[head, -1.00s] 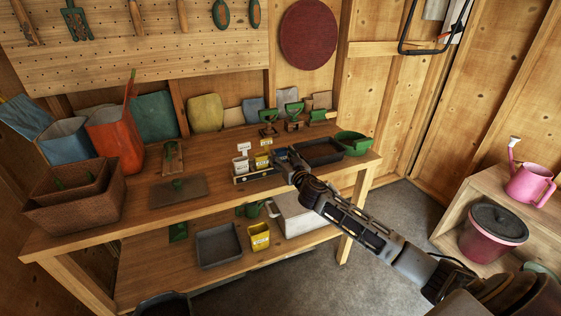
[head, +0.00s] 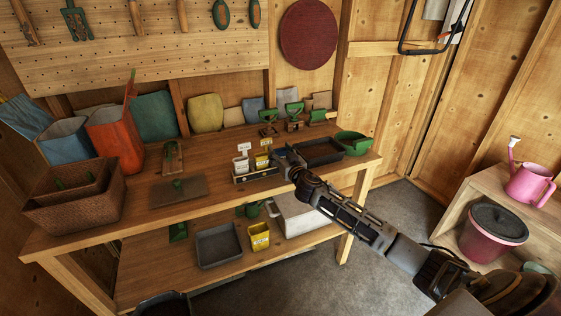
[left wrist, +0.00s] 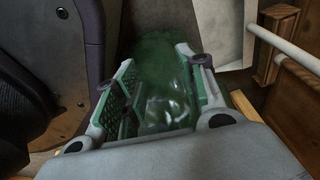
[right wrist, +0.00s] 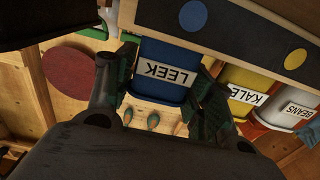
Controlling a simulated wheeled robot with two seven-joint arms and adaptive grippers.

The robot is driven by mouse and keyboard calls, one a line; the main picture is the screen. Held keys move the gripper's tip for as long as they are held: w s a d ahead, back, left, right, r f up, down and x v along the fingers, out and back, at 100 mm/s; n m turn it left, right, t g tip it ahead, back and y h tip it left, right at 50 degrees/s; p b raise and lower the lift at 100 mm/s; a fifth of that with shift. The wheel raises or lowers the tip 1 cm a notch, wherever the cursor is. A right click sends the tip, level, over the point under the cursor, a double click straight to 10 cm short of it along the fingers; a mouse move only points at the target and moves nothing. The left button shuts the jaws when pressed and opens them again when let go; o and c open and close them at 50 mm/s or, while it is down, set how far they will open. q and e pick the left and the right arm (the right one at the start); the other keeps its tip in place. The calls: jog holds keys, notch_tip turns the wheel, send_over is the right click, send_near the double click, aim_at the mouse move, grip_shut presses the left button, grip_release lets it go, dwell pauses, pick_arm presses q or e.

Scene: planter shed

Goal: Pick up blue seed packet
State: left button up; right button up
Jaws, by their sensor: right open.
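The blue seed packet (right wrist: 166,69), labelled LEEK, shows upside down in the right wrist view, in the holder strip (right wrist: 225,32) with coloured dots. My right gripper (right wrist: 165,90) is open, with one finger on each side of the packet; I cannot tell whether they touch it. In the head view the right gripper (head: 279,160) is at the right end of the packet holder (head: 254,175) on the bench, and the blue packet is hidden. My left gripper (left wrist: 160,82) shows only in the left wrist view, its fingers apart around or before a green glossy thing (left wrist: 164,85).
Kale (right wrist: 242,90) and beans (right wrist: 287,108) packets stand beside the blue one. A black tray (head: 320,152) and green bowl (head: 354,142) lie right of the gripper. Short green-handled tools (head: 293,116) stand behind it. The bench front (head: 215,195) is clear.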

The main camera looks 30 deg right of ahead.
jog(key=c, duration=0.6)
jog(key=shift+o, duration=0.2)
jog(key=shift+r, duration=0.15)
jog(key=shift+r, duration=0.6)
pick_arm(q)
jog(key=shift+s+a+f+p, duration=0.25)
jog(key=shift+s+a+p, duration=0.35)
jog(key=shift+s, duration=0.35)
jog(key=shift+s+a+f+p, duration=0.2)
jog(key=shift+s+a+p, duration=0.35)
jog(key=shift+s, duration=0.35)
pick_arm(e)
notch_tip(320, 180, up, 9)
jog(key=shift+f, duration=0.2)
pick_arm(q)
jog(key=shift+d, duration=0.1)
